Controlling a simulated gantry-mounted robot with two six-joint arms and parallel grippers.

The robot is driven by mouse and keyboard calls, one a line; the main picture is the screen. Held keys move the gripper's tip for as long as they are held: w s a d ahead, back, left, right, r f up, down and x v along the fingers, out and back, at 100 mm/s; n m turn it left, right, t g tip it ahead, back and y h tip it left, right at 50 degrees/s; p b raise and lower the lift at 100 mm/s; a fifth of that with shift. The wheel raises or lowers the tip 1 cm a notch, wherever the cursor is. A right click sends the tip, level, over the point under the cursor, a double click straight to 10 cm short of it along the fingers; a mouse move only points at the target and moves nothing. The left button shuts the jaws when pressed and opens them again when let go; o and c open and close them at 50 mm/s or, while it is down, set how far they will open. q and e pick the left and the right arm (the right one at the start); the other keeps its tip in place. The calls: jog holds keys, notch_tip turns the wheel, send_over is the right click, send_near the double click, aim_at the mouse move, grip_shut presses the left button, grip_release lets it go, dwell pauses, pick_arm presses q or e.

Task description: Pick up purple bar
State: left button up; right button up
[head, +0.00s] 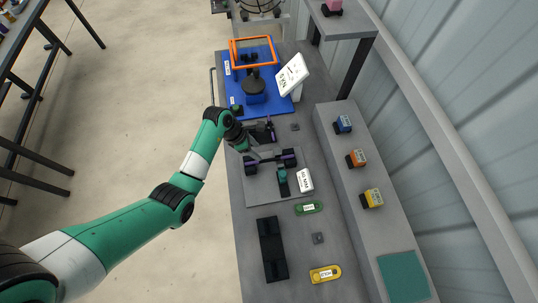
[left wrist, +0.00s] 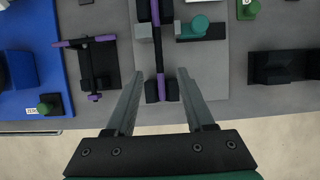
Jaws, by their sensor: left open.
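A purple bar (head: 271,160) with black blocks along it lies across the grey fixture plate (head: 257,187) on the bench. In the left wrist view the purple bar (left wrist: 159,59) runs up the picture between my fingers. My left gripper (left wrist: 161,72) is open and empty, with one finger on each side of the bar; I cannot tell if they touch it. In the head view my left gripper (head: 254,151) is at the bar's left end, partly hidden by its own wrist. Other purple pieces sit on a dark holder (left wrist: 96,66) to the left in the wrist view. My right gripper is out of view.
A blue base (head: 274,104) with an orange frame (head: 254,52) stands at the back. A green button (head: 309,208), a black tray (head: 272,249) and a yellow button (head: 325,274) lie nearer. A raised shelf (head: 349,185) with several small coloured boxes lines the right.

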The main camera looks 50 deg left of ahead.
pick_arm(q)
jog(key=b, duration=0.2)
send_over(269, 159)
jog(key=s+a, duration=0.1)
jog(key=s, duration=0.2)
jog(key=f, duration=0.4)
jog(key=shift+w+a+f, duration=0.15)
jog(key=shift+w+f, duration=0.05)
jog(key=shift+f, duration=0.1)
jog(key=b+x, duration=0.2)
jog(key=x, duration=0.3)
jog(key=shift+w, duration=0.15)
grip_shut()
